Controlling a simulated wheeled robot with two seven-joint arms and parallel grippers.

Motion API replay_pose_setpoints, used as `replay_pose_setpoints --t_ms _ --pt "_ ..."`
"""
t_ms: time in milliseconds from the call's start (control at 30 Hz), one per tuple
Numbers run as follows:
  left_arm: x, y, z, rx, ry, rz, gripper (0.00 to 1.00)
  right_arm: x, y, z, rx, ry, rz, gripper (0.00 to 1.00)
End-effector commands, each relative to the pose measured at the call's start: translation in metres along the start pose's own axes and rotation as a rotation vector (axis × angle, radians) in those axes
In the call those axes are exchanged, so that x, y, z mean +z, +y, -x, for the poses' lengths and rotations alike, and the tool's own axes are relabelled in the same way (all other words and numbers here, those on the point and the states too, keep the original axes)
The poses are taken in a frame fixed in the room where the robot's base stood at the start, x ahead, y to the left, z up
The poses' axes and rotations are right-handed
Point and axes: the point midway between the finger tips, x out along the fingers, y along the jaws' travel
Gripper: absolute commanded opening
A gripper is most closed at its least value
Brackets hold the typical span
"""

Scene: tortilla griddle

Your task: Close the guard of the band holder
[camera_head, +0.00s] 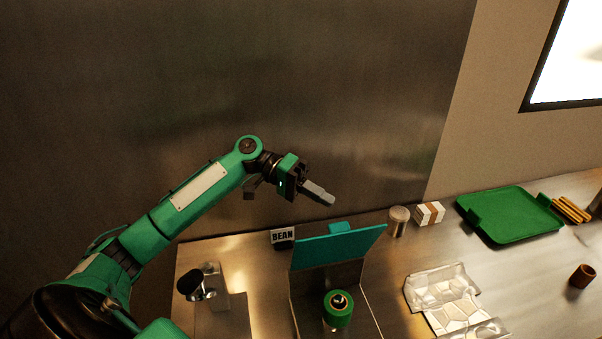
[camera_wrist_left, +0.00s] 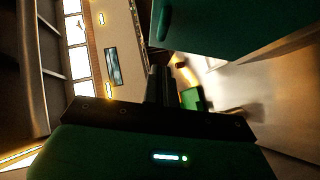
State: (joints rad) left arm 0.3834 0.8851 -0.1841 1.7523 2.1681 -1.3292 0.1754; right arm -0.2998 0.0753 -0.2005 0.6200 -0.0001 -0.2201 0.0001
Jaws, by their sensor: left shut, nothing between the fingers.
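The band holder (camera_head: 365,297) is a grey open box on the counter, with a green roll (camera_head: 338,312) inside. Its teal guard (camera_head: 340,249) stands raised along the back edge, with a small tab on top. My left gripper (camera_head: 327,197) is above and behind the guard, apart from it. Its fingers are together, empty, and point right and slightly down. In the left wrist view the fingers (camera_wrist_left: 158,85) are dark. A large dark teal panel at the top there may be the guard; I cannot tell for sure. My right gripper is not in view.
A BEAN label stand (camera_head: 283,238) is left of the guard. A round-topped canister (camera_head: 398,220) and a striped white box (camera_head: 429,213) stand right. Crumpled clear wrap (camera_head: 452,295) lies right of the holder. A green tray (camera_head: 512,215) is at far right. The metal wall is behind.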

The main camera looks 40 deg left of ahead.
Motion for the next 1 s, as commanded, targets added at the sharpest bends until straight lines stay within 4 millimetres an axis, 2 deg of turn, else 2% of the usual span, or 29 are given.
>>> replay_pose_setpoints --t_ms 33,100,333,1000 --pt "0.006 0.003 -0.003 -0.002 -0.003 0.005 0.00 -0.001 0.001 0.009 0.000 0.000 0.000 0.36" --pt "0.013 0.003 -0.009 -0.001 -0.002 0.004 0.00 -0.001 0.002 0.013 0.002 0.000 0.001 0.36" --pt "0.025 0.001 -0.022 -0.001 -0.001 0.003 0.00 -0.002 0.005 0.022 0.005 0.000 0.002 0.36" --pt "0.026 -0.003 -0.023 -0.032 0.000 -0.031 0.00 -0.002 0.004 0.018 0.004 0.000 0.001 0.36"
